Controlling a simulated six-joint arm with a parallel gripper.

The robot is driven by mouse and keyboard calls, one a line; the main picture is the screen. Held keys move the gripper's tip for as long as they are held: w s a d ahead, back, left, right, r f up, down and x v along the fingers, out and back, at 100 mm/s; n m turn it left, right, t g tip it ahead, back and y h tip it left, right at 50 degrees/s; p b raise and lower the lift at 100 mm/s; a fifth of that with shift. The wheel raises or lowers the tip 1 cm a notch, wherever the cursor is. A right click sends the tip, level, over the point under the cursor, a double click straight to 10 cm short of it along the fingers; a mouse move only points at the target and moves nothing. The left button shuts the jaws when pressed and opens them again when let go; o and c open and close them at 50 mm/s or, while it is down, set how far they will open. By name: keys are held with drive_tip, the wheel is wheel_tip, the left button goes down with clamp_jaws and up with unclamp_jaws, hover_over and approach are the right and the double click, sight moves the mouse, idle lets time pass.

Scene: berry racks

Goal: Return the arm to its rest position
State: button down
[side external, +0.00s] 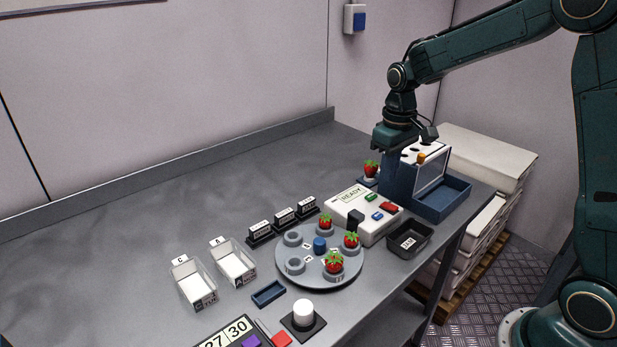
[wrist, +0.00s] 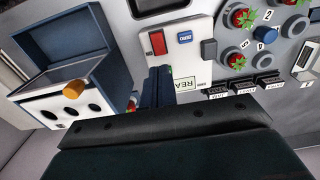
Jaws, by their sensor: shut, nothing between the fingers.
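My gripper (side external: 404,138) is up at the back right of the bench in the side external view, just above the blue-and-white machine (side external: 433,170). In the wrist view its dark fingers (wrist: 158,84) are together and empty, in front of the white control box (wrist: 190,60). I cannot tell in the side external view whether the fingers touch the machine. My forearm reaches in from the upper right.
A round turntable (side external: 286,274) holds several strawberries in cups. Another strawberry (side external: 371,169) is beside the machine. The control box (side external: 346,216) reads READY. A black tray (side external: 409,239) and two clear bins (side external: 194,283) stand nearby. The back left bench is clear.

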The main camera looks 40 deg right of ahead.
drive_tip(key=shift+r, duration=0.1)
idle(0.3)
drive_tip(key=s+a+r+t, duration=0.3)
drive_tip(key=s+a+r, duration=0.2)
drive_tip(key=s+r, duration=0.45)
drive_tip(key=s+a+t, duration=0.2)
drive_tip(key=s+a, duration=0.1)
drive_tip(key=s, duration=1.1)
drive_tip(key=shift+a+r+t, duration=0.3)
drive_tip(key=shift+r, duration=0.1)
